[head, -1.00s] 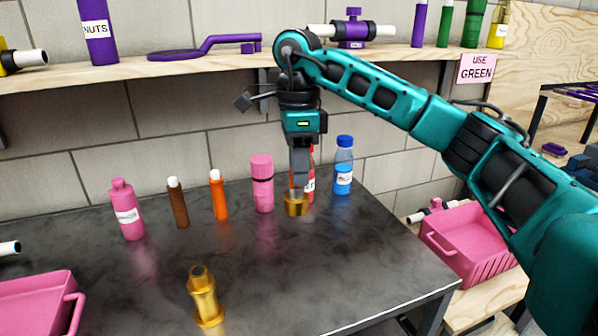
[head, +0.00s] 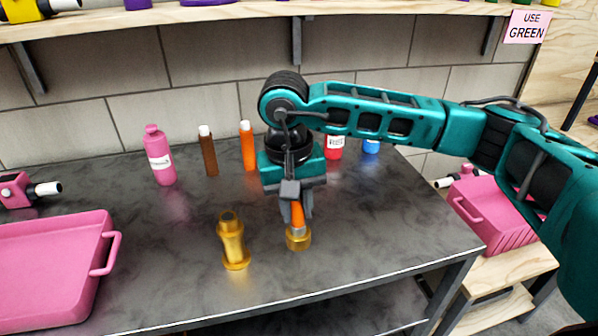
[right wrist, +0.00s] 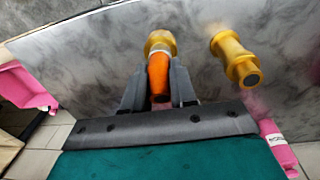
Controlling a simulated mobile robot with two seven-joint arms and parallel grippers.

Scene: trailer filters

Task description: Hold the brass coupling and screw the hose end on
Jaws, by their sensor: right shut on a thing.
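The brass coupling (head: 233,240) stands upright on the dark table in the head view, left of my right gripper. It also shows in the right wrist view (right wrist: 236,60). My right gripper (head: 297,212) points down and is shut on the hose end (head: 298,238), an orange piece with a brass collar. In the right wrist view the orange part of the hose end (right wrist: 158,75) sits between the fingers, its collar beyond the fingertips. The hose end is to the right of the coupling and apart from it. My left gripper is not in view.
A pink bottle (head: 160,155), a brown tube (head: 208,150) and an orange tube (head: 248,146) stand along the back of the table. A pink tray (head: 50,270) is at the left. A pink crate (head: 495,215) is at the right, off the table. The table front is clear.

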